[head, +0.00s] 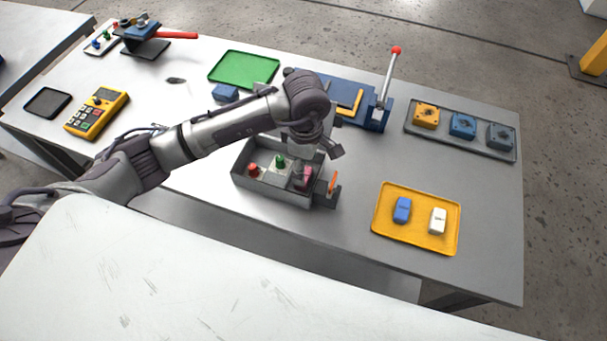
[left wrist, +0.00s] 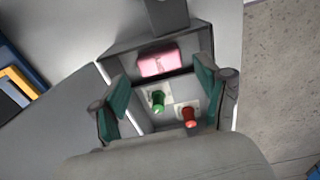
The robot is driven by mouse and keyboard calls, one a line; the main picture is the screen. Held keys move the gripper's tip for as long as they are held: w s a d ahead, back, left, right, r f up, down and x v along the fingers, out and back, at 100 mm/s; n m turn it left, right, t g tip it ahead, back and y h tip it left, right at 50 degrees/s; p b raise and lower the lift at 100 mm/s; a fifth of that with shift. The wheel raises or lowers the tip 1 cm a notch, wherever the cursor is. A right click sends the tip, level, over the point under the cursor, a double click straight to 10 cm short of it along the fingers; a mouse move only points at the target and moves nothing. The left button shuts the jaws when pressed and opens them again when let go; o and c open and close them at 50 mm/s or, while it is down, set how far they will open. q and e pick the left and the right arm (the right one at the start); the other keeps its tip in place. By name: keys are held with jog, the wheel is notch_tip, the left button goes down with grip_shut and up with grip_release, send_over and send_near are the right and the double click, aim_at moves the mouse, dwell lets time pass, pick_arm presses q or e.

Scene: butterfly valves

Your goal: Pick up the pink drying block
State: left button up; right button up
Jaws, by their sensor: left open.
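The pink drying block (head: 304,177) sits in the right part of a grey open box (head: 262,191) on the table. In the left wrist view the pink block (left wrist: 160,64) lies at the far end of the box, beyond a green knob (left wrist: 158,100) and a red knob (left wrist: 190,117). My left gripper (head: 318,150) is above the box, pointing down. In the left wrist view its two green-padded fingers (left wrist: 165,90) are wide apart with nothing between them touching. In the head view the gripper partly covers the block. My right gripper does not show.
An orange lever (head: 333,182) stands on a dark bracket at the box's right end. A yellow tray (head: 384,232) with a blue and a white block lies to the right. A blue press with a red-tipped lever (head: 391,72) stands behind. A green tray (head: 244,67) is empty.

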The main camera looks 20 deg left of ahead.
pick_arm(q)
jog(key=shift+a+f+p, duration=0.1)
jog(key=shift+f+p, duration=0.45)
jog(key=shift+f, duration=0.1)
notch_tip(320, 180, down, 4)
jog(key=shift+w+a+r+p, duration=0.1)
jog(key=shift+a+r+p, duration=0.1)
jog(key=shift+p, duration=0.5)
jog(key=shift+f, duration=0.3)
jog(key=c, duration=0.8)
